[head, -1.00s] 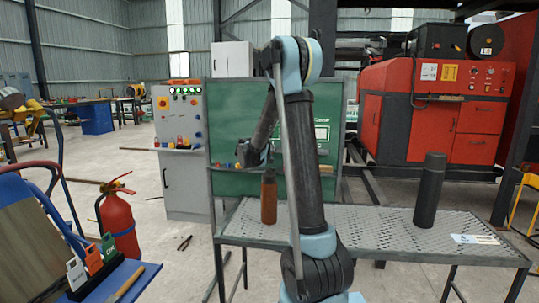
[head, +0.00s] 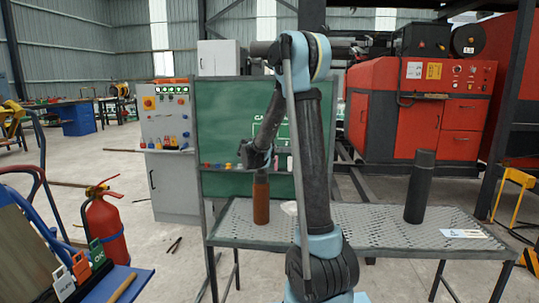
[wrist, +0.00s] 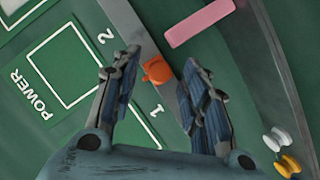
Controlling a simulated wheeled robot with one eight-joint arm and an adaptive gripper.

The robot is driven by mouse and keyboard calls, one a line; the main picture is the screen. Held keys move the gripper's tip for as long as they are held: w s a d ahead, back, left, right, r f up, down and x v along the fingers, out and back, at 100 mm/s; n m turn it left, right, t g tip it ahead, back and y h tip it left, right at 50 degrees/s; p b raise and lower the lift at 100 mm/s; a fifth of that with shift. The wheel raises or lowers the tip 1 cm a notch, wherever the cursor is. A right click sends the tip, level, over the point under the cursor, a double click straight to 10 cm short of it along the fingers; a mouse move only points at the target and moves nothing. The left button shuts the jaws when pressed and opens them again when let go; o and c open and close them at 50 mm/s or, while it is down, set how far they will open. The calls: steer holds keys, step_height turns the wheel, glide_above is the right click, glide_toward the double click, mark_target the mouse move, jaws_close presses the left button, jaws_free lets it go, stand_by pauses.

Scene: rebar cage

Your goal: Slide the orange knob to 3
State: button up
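A 3 is not visible. My gripper (wrist: 162,62) is open, with one fingertip on each side of the knob and gaps visible at both sides. I cannot tell how far the tips stand from the board. In the head view my gripper (head: 256,158) is at the green board (head: 222,110), and the knob cannot be made out.
A pink bar (wrist: 198,23) lies near the knob; white and yellow pieces (wrist: 277,140) sit at lower right. In the head view a brown bottle (head: 261,203) stands on the mesh table (head: 350,222) below my gripper, and a dark cylinder (head: 420,187) stands at the right.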

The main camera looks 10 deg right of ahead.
steer(key=v, duration=1.1)
steer(key=shift+s+a, duration=0.2)
steer(key=shift+s, duration=0.15)
